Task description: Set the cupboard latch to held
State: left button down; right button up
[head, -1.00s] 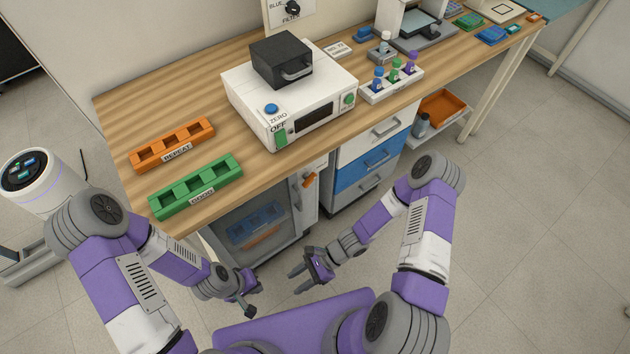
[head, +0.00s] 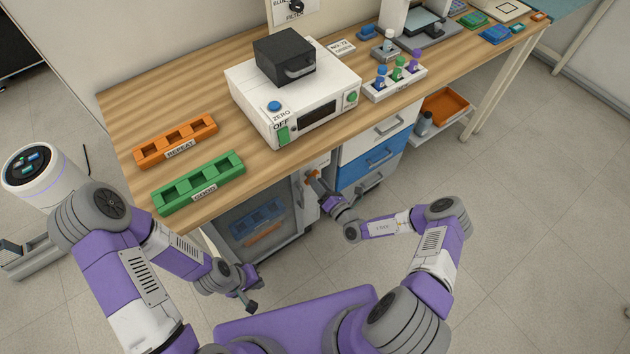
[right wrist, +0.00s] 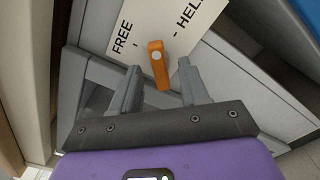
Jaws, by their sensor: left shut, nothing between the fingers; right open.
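The cupboard latch is a small orange lever (right wrist: 159,66) on a white plate (right wrist: 148,22) marked FREE on the left and HELD on the right in the right wrist view. The lever lies between the two words; I cannot tell which mark it is set to. In the head view the latch (head: 312,174) is beside the cupboard door (head: 228,236), partly covered by my right gripper. My right gripper (right wrist: 160,90) is open, a finger on each side of the lever, with visible gaps. My left gripper (head: 253,300) is shut and empty, low before the cupboard.
The wooden bench (head: 125,110) overhangs the cupboard. Drawers, one blue (head: 368,168), stand right of the latch. A white instrument (head: 318,92), an orange rack (head: 176,140) and a green rack (head: 200,183) sit on top. The floor to the right is clear.

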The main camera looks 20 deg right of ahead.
jog(key=shift+x, duration=1.2)
grip_shut()
jog(key=shift+m, duration=0.4)
jog(key=shift+f+m, duration=0.1)
jog(key=shift+m, duration=3.5)
